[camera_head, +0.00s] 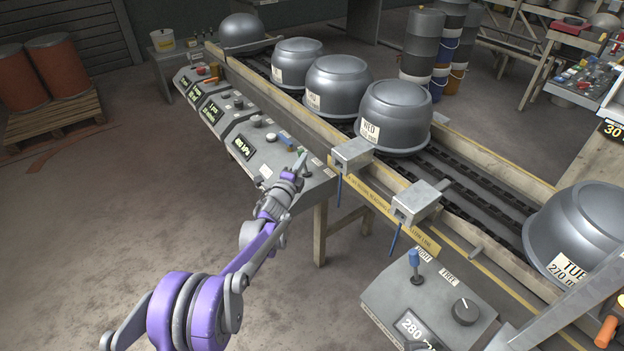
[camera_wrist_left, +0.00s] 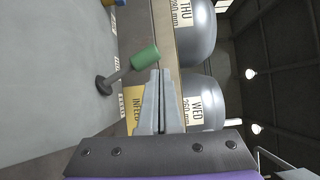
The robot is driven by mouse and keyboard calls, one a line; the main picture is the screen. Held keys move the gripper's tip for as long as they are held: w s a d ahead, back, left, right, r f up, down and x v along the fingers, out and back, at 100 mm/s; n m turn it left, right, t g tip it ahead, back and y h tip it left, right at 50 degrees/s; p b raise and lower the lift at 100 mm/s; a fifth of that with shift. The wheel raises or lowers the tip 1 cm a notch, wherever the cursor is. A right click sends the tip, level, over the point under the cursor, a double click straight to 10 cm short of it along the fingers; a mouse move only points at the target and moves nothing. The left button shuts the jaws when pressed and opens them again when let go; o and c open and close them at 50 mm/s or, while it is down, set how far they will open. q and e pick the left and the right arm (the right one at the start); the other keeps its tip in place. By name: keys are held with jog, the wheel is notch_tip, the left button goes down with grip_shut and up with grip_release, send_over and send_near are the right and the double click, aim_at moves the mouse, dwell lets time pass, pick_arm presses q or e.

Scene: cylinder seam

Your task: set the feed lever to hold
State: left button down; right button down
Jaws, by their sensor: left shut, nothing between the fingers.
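A lever with a green grip (camera_wrist_left: 145,57) on a thin grey rod and dark round base rises from the grey panel in the left wrist view. Small white labels lie beside it, too small to read surely. I cannot tell which setting it is at. My left gripper (camera_wrist_left: 160,74) is shut and empty, its fingertips right beside the green grip; whether they touch is unclear. In the head view the left gripper (camera_head: 299,166) is over the right end of the nearest console, largely covering the lever. My right gripper is not in view.
Consoles with green-text displays (camera_head: 243,147) line the conveyor (camera_head: 470,200), which carries several grey pots (camera_head: 395,118). Two clamp blocks (camera_head: 352,155) stand on its near rail. A separate panel (camera_head: 440,300) with a blue lever (camera_head: 414,258) and knob is at lower right.

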pick_arm(q)
jog(key=shift+w+a, duration=0.25)
jog(key=shift+w, duration=0.1)
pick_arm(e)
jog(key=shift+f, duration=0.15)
pick_arm(q)
jog(key=shift+w+a+r, duration=0.1)
dwell(0.4)
